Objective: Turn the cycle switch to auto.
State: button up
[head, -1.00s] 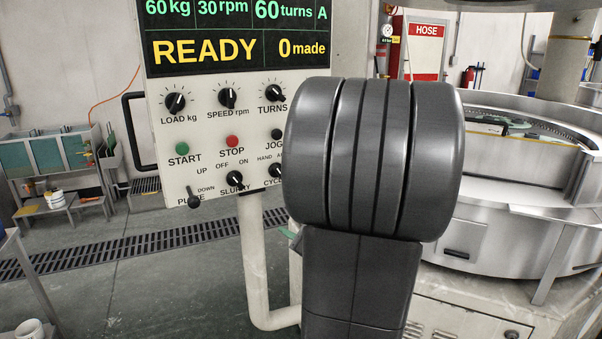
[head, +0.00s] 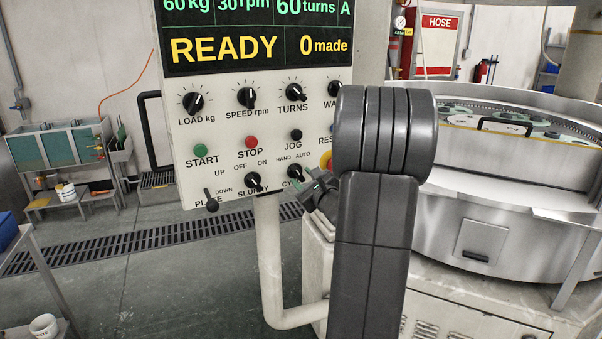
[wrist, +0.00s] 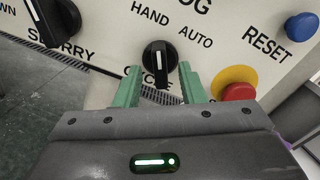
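The cycle switch (wrist: 160,56) is a black knob with a white line, below the words HAND and AUTO on the control panel. In the wrist view its line runs nearly up and down, lined up more with HAND than with AUTO. My gripper (wrist: 161,84) is open, one green finger low on each side of the knob with nothing between them. Whether the fingers touch the knob I cannot tell. In the head view the switch (head: 296,171) is partly hidden by my gripper (head: 311,188), and the CYCLE label is partly covered.
A red stop button on a yellow base (wrist: 237,88) is close to the right finger. The blue RESET button (wrist: 301,27) is farther right. The slurry knob (head: 253,182) is left of the switch. The round steel machine (head: 480,218) stands right of the panel.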

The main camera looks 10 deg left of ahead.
jog(key=shift+x, duration=1.05)
grip_shut()
